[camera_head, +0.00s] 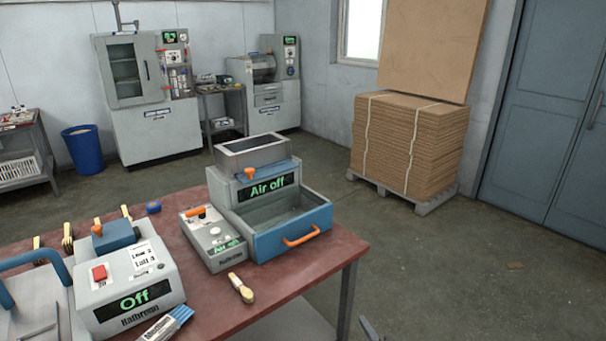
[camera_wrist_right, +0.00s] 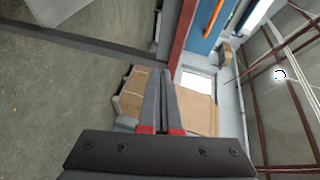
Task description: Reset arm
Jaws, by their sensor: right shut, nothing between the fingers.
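My right gripper (camera_wrist_right: 160,78) shows in the right wrist view with its two dark fingers together and nothing between them. In the head view only a small dark tip of the right gripper (camera_head: 368,328) shows at the bottom edge, off the right side of the red-topped table (camera_head: 335,252). It is apart from the table and touches nothing that I can see. My left gripper is in neither view.
Strapped boards (camera_head: 408,145) stand on a pallet behind.

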